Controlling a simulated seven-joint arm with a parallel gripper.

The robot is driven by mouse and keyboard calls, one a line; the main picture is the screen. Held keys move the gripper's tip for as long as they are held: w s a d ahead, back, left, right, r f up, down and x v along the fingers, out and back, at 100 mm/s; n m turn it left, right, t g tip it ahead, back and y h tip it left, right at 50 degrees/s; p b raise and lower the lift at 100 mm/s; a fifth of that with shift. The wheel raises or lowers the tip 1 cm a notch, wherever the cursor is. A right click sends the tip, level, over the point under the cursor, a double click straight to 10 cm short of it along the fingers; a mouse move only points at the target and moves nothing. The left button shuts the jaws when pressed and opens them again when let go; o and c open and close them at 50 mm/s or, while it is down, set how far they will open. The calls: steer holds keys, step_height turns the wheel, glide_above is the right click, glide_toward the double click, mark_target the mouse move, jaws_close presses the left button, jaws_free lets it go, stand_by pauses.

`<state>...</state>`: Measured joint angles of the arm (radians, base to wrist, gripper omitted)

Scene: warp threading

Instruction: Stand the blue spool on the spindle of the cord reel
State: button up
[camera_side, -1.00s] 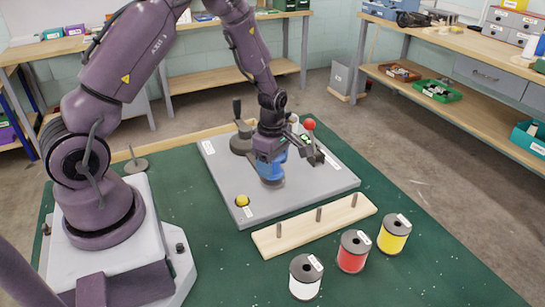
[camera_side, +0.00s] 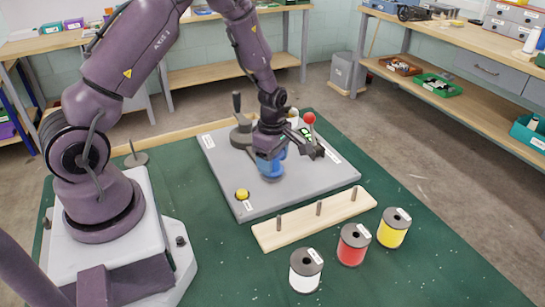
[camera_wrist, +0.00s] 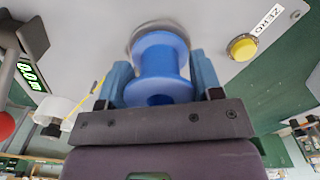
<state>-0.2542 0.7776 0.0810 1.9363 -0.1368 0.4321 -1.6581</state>
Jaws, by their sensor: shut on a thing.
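The blue spool (camera_side: 271,166) is between the fingers of my gripper (camera_side: 269,150), which is shut on it. It stands roughly upright over a grey round base on the grey board (camera_side: 222,165) of the cord reel. In the wrist view the spool (camera_wrist: 160,62) shows between the two blue fingers of my gripper (camera_wrist: 160,85), with a grey ring behind its far flange. The spindle is hidden by the spool, so I cannot tell how far down the spool sits.
The board carries a yellow button (camera_side: 242,194), a dark crank (camera_side: 240,132) and a red-knobbed lever (camera_side: 309,119). A wooden peg rack (camera_side: 300,226) lies in front.

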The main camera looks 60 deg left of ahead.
steer(key=shift+f, duration=0.25)
steer(key=o, duration=1)
